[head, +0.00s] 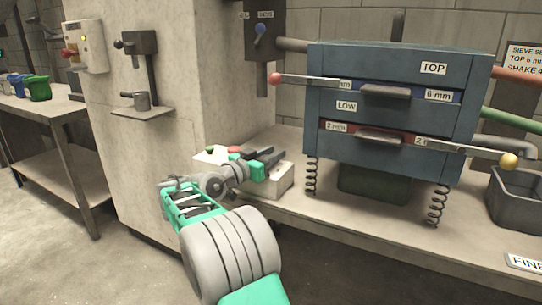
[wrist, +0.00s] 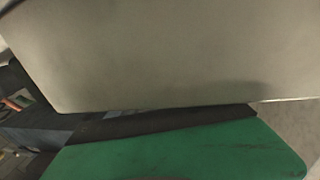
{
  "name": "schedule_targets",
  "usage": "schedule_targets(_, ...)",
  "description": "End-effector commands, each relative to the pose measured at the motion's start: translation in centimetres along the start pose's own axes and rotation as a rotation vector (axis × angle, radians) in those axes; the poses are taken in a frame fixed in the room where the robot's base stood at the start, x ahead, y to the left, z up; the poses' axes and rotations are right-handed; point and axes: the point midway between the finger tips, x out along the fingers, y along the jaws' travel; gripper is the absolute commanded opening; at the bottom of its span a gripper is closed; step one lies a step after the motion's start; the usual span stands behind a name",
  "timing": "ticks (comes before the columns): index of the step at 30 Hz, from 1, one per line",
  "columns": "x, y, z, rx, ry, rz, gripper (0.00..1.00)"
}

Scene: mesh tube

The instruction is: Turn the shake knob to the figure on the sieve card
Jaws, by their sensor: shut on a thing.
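The sieve card (head: 524,72) hangs on the back wall at the right edge of the head view. Its readable part says "TOP 6 m" and "SHAKE 4", and the right side is cut off. A pale control box (head: 285,182) with a red and a green button on top sits on the bench left of the sieve machine. My gripper (head: 264,162), with green fingers, is at this box, shut on what seems to be the shake knob. The knob and any scale are hidden. The wrist view shows a green finger (wrist: 180,152) close against a plain pale surface.
The blue sieve machine (head: 390,75) stands on springs, with red-ended and yellow-ended levers sticking out. A dark bin (head: 515,205) is on the right of the bench. A wall pillar (head: 165,120) stands close at left. A dark switch box (head: 263,40) hangs above.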

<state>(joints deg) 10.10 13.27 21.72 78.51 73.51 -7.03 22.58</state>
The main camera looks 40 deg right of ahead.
Motion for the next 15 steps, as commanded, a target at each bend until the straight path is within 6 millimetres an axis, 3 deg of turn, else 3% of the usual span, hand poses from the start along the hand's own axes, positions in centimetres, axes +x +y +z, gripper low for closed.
schedule_targets(15, 0.07, 0.19, 0.18, -0.004, -0.002, 0.057, 0.0)
